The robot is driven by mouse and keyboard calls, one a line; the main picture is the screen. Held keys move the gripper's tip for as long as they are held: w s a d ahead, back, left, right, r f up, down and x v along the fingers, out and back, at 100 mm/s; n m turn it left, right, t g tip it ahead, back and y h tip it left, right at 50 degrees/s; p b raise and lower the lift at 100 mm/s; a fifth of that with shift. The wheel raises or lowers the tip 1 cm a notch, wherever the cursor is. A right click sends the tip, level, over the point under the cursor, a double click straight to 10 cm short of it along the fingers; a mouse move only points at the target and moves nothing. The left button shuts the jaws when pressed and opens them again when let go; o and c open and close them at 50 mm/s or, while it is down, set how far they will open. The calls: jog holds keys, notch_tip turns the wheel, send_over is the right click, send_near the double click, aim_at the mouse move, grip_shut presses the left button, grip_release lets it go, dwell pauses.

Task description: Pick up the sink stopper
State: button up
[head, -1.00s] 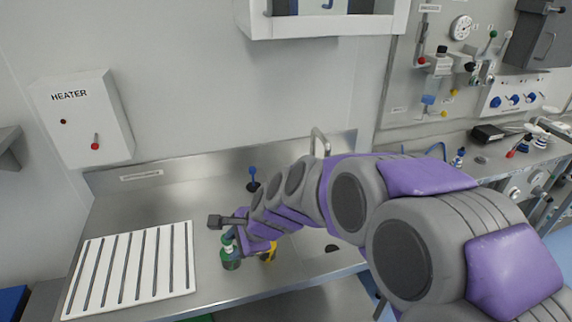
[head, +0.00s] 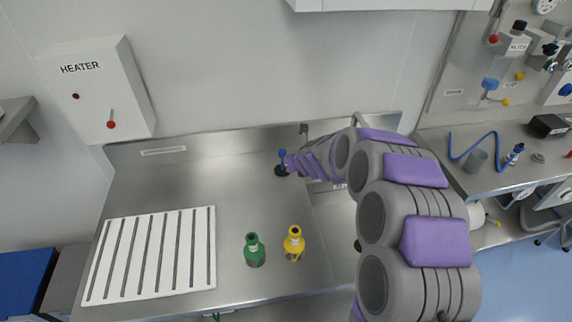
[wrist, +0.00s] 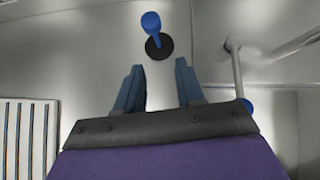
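The sink stopper, with a blue handle and a round black base (head: 281,171), stands on the steel counter near the back wall. It also shows in the wrist view (wrist: 158,46), just beyond my fingertips and roughly centred between them. My gripper (wrist: 157,72) is open and empty, its two blue-grey fingers apart and pointing toward the stopper. In the head view my arm reaches in from the right and its end is close beside the stopper, partly hiding the sink.
A green bottle (head: 254,250) and a yellow bottle (head: 294,244) stand near the counter's front. A white slotted rack (head: 150,255) lies at left. A faucet (wrist: 236,68) rises right of the stopper in the wrist view. The heater box (head: 97,90) hangs on the wall.

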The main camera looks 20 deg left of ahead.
jog(key=b, duration=0.1)
send_near(282, 169)
jog(key=w+a, duration=0.2)
jog(key=shift+w+a+f, duration=0.1)
jog(key=shift+w+f, duration=0.05)
jog(key=shift+w, duration=0.2)
jog(key=shift+w+f, duration=0.35)
jog(key=shift+w, duration=0.05)
jog(key=x, duration=0.4)
jog(key=shift+a, duration=0.2)
jog(key=shift+w+a+f, duration=0.15)
jog(key=shift+a+f, duration=0.1)
jog(key=shift+f, duration=0.05)
jog(key=shift+d, duration=0.1)
jog(key=shift+d, duration=0.1)
jog(key=shift+c, duration=0.5)
grip_shut()
